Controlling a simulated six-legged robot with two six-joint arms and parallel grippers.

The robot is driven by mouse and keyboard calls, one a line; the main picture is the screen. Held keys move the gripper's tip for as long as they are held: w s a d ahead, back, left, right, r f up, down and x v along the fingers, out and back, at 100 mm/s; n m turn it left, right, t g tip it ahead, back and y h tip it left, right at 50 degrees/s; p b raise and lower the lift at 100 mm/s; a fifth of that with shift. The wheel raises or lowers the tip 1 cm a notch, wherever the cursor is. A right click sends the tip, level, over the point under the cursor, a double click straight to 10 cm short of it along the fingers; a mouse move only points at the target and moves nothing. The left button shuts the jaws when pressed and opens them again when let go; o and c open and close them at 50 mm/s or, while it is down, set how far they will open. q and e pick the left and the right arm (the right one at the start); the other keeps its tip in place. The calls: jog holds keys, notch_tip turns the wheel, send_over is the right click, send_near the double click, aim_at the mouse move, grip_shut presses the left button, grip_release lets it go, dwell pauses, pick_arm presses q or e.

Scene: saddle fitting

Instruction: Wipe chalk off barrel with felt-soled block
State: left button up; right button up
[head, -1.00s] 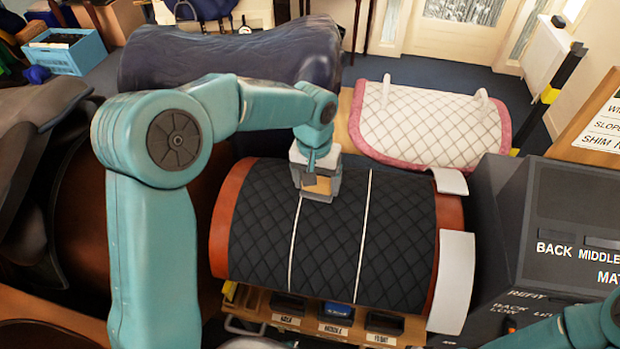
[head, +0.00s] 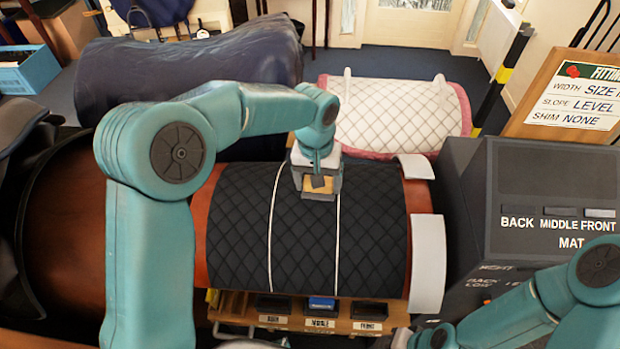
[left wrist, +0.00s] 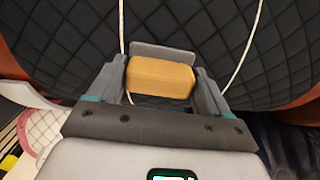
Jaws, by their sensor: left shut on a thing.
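The barrel (head: 372,240) is covered in black quilted cloth, with brown ends, and carries two white chalk lines, a left one (head: 270,235) and a right one (head: 337,245). My left gripper (head: 318,185) is shut on the block (head: 319,184), which has a tan top and a grey lower part. It is over the upper part of the barrel, at the top of the right line's visible stretch. The left wrist view shows the block (left wrist: 160,78) between the fingers, with a line to each side. Its felt sole is hidden, so contact cannot be told.
White pads (head: 428,265) sit at the barrel's right end. A dark grey mat box (head: 560,200) and a sign board (head: 580,105) stand to the right. Behind are a navy covered roll (head: 190,75) and a white quilted pad (head: 395,110). Small trays (head: 320,304) lie below.

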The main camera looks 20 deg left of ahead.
pick_arm(q)
jog(key=shift+w+d+p, duration=0.2)
jog(key=shift+d, duration=0.6)
jog(key=shift+w+d+p, duration=0.15)
jog(key=shift+d+p, duration=0.05)
jog(key=shift+d, duration=0.6)
